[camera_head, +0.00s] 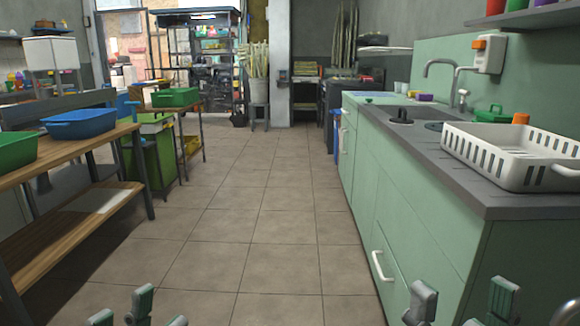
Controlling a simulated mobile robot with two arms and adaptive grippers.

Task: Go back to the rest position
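My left gripper (122,308) shows at the bottom left edge. Its grey and green fingertips stand apart with nothing visible between them, above the tiled floor. My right gripper (462,299) shows at the bottom right, in front of the green cabinet (400,200). Its fingertips are wide apart with nothing visible between them. Both grippers are cut off by the bottom edge, and my arms are out of view.
A wooden bench (75,157) with a blue basin (80,124) and a green basin (16,151) stands left. A white basket (515,152) sits on the grey counter (445,160) at right. A tiled aisle (250,200) runs clear between them. Cane stalks (258,62) stand at the back.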

